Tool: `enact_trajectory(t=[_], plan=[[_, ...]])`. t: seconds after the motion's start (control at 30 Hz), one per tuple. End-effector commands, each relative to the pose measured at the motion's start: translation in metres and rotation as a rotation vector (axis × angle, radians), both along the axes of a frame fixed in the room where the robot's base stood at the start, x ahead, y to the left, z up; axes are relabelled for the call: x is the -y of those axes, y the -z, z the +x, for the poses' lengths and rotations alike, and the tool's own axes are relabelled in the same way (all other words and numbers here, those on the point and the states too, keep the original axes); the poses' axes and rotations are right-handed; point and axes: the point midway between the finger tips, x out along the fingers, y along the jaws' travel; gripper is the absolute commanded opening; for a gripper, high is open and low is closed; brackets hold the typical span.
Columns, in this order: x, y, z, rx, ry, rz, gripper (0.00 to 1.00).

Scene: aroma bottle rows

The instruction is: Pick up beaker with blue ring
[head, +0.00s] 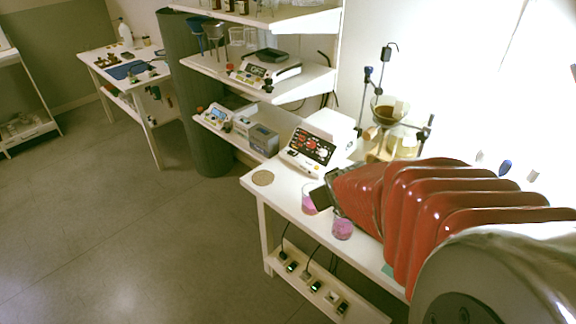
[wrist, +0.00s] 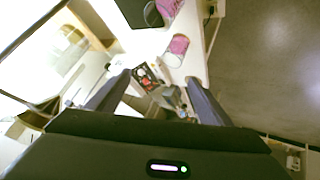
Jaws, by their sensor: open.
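Two clear beakers with pink-purple contents stand on the white bench. One beaker (head: 309,206) is partly hidden behind my gripper (head: 325,196), and the other beaker (head: 343,230) stands to its right and nearer the camera. In the wrist view one pink beaker (wrist: 177,48) shows beyond the fingers, and another (wrist: 168,7) is cut by the top edge. No blue ring can be made out on either. My gripper (wrist: 158,82) is open, with nothing between its fingers.
A white device with a dark panel (head: 310,147) stands behind the beakers. A round cork-coloured mat (head: 263,178) lies at the bench's left end. A glass apparatus on a stand (head: 388,112) is at the back right. Shelves with instruments (head: 262,70) rise behind.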

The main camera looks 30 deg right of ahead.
Motion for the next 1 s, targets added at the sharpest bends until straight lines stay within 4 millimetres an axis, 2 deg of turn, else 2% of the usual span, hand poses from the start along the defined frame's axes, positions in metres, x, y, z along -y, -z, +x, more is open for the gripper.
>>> enact_trajectory(t=[0.03, 0.2, 0.5, 0.7, 1.0], plan=[[0.014, 0.012, 0.000, 0.001, 0.003, -0.006, 0.73], [0.047, 0.042, 0.002, 0.034, -0.027, -0.021, 0.73], [0.085, 0.098, -0.009, 0.122, -0.092, 0.012, 0.73], [0.092, 0.129, -0.023, 0.207, -0.131, 0.071, 0.73], [0.087, 0.160, -0.050, 0.382, -0.158, 0.194, 0.73]])
